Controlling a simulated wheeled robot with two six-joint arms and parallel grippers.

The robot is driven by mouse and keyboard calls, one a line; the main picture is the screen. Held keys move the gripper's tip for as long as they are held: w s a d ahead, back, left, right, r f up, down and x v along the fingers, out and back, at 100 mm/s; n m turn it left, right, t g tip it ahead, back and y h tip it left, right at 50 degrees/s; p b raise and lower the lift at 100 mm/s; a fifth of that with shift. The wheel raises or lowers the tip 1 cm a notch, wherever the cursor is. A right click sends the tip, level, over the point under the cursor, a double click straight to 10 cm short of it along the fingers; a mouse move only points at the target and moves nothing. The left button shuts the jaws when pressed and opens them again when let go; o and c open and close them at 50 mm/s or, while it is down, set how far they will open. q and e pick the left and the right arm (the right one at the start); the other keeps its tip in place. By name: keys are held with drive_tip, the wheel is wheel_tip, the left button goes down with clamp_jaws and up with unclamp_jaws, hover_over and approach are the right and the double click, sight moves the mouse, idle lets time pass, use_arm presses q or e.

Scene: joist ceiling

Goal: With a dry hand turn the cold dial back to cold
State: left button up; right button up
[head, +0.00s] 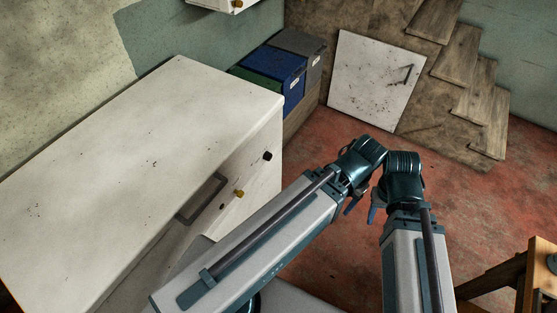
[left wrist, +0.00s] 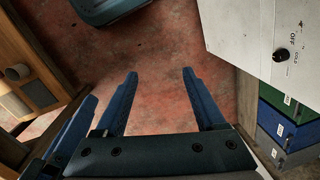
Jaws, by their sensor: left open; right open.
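The white chest (head: 130,150) stands at the left of the head view. Its front has a black dial (head: 267,155), a brass knob (head: 239,193) and a dark handle (head: 202,197). In the left wrist view the black dial (left wrist: 281,54) sits beside the printed words OFF and COLD. I cannot tell which way it points. My left gripper (left wrist: 160,75) is open and empty, apart from the dial. In the head view its fingers are partly hidden. My right gripper (head: 374,210) is close beside it, to the right of the chest, with nothing visible in it.
Green, blue and grey bins (head: 274,75) stand behind the chest. A white panel (head: 375,80) leans at the back, beside wooden steps (head: 453,52). Wooden furniture (head: 540,280) stands at the lower right. The red floor (head: 470,215) between is largely clear.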

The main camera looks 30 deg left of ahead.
use_arm(q)
wheel_tip(320, 180, down, 30)
drive_tip(key=a+b, duration=0.1)
drive_tip(key=b, duration=2.6)
drive_tip(key=n+t+y+b, duration=0.1)
drive_tip(key=n+y+b, duration=1)
drive_tip(key=n+y, duration=0.65)
approach(271, 158)
drive_tip(key=shift+n+t+h, duration=0.35)
drive_tip(key=shift+n+t, duration=0.05)
drive_tip(key=shift+n, duration=0.05)
drive_tip(key=a, duration=0.8)
drive_tip(key=shift+r, duration=0.4)
drive_tip(key=shift+c, duration=0.2)
clamp_jaws()
